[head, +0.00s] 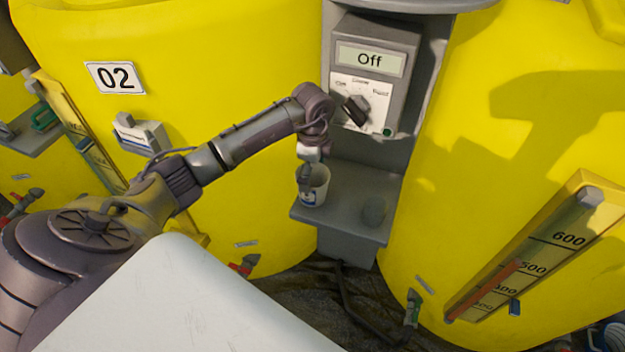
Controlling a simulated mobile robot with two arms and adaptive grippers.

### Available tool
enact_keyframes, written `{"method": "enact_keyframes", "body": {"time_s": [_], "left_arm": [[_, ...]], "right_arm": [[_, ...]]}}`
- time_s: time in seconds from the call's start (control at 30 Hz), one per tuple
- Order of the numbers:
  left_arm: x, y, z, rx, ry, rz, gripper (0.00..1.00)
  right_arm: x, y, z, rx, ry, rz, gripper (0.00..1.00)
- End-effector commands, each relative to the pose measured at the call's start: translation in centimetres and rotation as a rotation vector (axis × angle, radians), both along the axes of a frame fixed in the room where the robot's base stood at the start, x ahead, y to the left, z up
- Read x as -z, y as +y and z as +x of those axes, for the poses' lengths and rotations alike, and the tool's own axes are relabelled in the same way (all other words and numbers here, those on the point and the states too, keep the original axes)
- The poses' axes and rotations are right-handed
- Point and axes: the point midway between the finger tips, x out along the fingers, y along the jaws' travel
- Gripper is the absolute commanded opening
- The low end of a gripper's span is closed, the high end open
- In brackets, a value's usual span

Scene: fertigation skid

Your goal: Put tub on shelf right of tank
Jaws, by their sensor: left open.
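A small white tub (318,190) with a blue mark stands at the left end of the grey shelf (345,220), just right of the yellow tank labelled 02 (215,90). It looks upright and seems to rest on the shelf. My left gripper (305,182) points down at the tub's left side, with its jaws open. One dark finger overlaps the tub's rim; I cannot tell whether it touches. The other finger is hard to make out. My right gripper is not in view.
Another yellow tank (470,180) with a level gauge (535,255) stands close on the right. The shelf's middle is clear.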

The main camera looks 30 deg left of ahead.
Motion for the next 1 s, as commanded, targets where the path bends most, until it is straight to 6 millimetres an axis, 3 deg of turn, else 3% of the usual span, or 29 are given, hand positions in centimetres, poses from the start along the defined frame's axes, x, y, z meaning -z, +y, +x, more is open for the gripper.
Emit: {"method": "enact_keyframes", "body": {"time_s": [0.1, 0.3, 1.0], "left_arm": [[-2.1, 0.0, 0.1, 0.001, -0.004, 0.000, 1.00], [-4.0, 0.0, 0.0, 0.000, 0.000, 0.000, 1.00], [-4.2, 0.0, 0.0, 0.000, 0.001, 0.000, 1.00]], "right_arm": [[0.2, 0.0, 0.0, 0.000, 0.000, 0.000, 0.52], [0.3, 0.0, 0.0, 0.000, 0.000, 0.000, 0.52], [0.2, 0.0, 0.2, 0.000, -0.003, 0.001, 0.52]]}}
